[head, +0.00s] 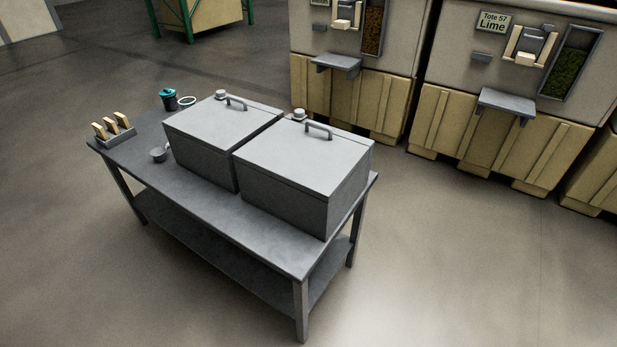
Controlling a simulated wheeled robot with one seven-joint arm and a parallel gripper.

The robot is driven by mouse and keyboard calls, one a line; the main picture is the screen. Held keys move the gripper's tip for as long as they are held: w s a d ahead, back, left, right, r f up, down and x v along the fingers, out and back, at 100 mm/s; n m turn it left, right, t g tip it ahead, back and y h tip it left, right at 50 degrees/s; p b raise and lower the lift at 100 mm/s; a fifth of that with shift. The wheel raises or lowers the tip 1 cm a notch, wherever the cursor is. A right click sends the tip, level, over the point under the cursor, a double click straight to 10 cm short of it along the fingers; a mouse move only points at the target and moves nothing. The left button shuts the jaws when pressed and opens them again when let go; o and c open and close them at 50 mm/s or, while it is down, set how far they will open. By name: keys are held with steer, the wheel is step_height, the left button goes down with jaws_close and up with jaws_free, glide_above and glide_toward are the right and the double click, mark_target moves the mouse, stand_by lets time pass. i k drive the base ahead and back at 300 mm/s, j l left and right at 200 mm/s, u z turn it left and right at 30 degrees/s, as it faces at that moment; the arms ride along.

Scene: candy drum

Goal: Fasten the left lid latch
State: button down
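No lid latch can be made out in the head view. Two grey boxes with flat lids stand side by side on a grey metal table (285,252): the left box (205,152) and the right box (285,195). Both lids lie closed. The left lid has a bar handle (236,103), and the right lid has a similar handle (319,130). A pale round knob (221,94) shows at the left box's back edge and another knob (299,114) at the right box's back edge. The side of the boxes away from the camera is hidden. My gripper is not in view.
The table also bears a small rack with tan-handled items (117,137), a grey scoop or cup (158,154), a teal-topped dark cup (168,99) and a white ring (187,101). A tote labelled Lime (460,70) stands behind. Floor around the table is open.

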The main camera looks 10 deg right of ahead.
mark_target(300, 114)
steer(key=i+l+u, duration=0.1)
steer(key=i+l, duration=0.15)
steer(key=i+l+u, duration=0.15)
steer(key=l, duration=0.3)
steer(key=i+l+u, duration=0.1)
steer(key=i+l, duration=0.2)
steer(key=i+l+u, duration=0.1)
steer(key=l, duration=0.35)
steer(key=i+l, duration=0.55)
steer(key=i+l+z, duration=0.15)
steer(key=i+l, duration=0.85)
steer(key=i, duration=0.2)
steer(key=l+z, duration=0.05)
